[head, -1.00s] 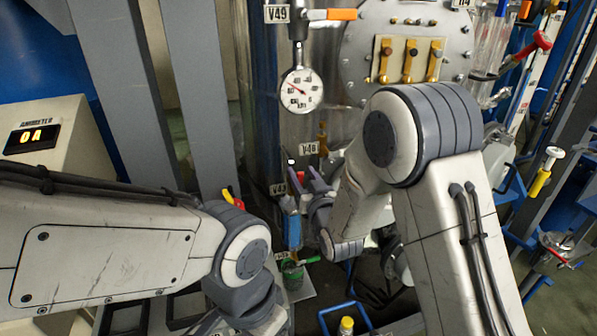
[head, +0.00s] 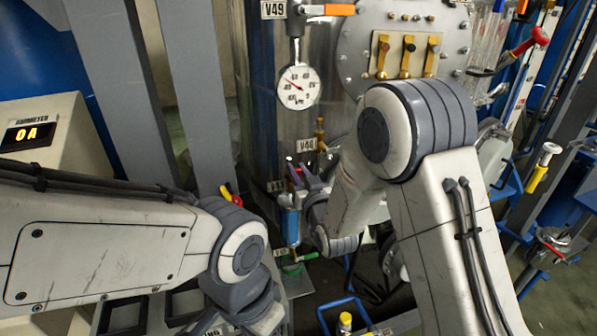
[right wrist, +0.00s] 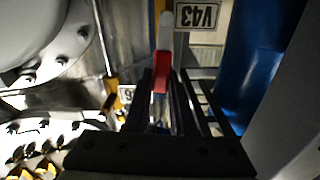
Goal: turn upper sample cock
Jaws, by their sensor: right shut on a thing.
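The upper sample cock shows as a red-and-white handle (right wrist: 160,76) in the right wrist view, beside the V43 tag (right wrist: 197,16). My right gripper (right wrist: 170,95) is shut on this handle, with its dark fingers on either side of it. In the head view my right gripper (head: 303,180) is near the V43 tag (head: 276,186), just above a blue cylinder (head: 290,222). The cock's body is mostly hidden by the gripper there. My left arm crosses the lower left of the head view, but its gripper fingers cannot be seen.
A green-handled cock (head: 300,258) sits below the blue cylinder. The V46 tag (head: 307,145), a dial gauge (head: 298,88) and the orange V49 handle (head: 338,10) are above. Grey posts (head: 195,90) stand to the left.

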